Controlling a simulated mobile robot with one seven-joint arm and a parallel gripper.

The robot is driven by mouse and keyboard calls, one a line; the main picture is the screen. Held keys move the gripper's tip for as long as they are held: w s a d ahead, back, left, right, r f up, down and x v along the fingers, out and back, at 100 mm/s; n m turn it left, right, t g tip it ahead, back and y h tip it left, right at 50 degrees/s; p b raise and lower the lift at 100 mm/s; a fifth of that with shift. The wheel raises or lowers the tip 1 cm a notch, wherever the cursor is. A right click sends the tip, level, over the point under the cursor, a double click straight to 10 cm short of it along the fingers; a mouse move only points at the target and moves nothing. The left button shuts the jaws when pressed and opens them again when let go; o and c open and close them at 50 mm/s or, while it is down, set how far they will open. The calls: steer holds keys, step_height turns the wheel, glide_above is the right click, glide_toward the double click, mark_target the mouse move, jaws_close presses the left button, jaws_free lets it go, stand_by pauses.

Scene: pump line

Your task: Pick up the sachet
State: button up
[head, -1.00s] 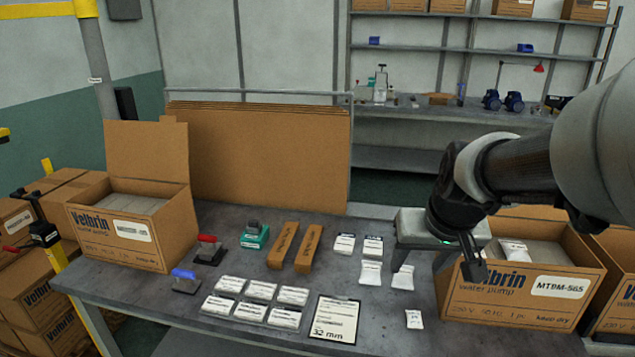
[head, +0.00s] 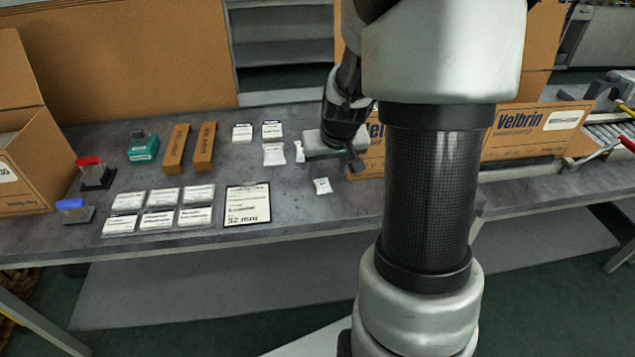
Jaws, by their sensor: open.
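Several small white sachets lie on the grey workbench (head: 290,205). One sachet (head: 322,186) lies alone near the front, below and slightly left of my gripper in the picture. Another sachet (head: 274,154) lies farther back to the left, and a third (head: 299,151) is partly hidden beside the gripper. My gripper (head: 332,162) points down over the bench, open, with nothing seen between its fingers. It appears above the bench and apart from the lone sachet; the exact height is hard to tell.
Labelled packets (head: 160,208) and a 32 mm card (head: 247,204) lie left of the lone sachet. Two brown bars (head: 204,147), a green-based device (head: 143,148) and stamps (head: 95,173) stand farther left. Velbrin cartons (head: 530,128) are at right, partly behind my arm.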

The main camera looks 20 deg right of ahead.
mark_target(323, 184)
steer(key=shift+a+b+x, duration=0.1)
steer(key=shift+b+x, duration=0.25)
steer(key=shift+x, duration=1.05)
steer(key=shift+a+b+x, duration=0.15)
steer(key=shift+b+x, duration=0.15)
steer(key=shift+x, duration=1.05)
steer(key=shift+s, duration=0.1)
steer(key=shift+c, duration=0.6)
steer(key=c, duration=1)
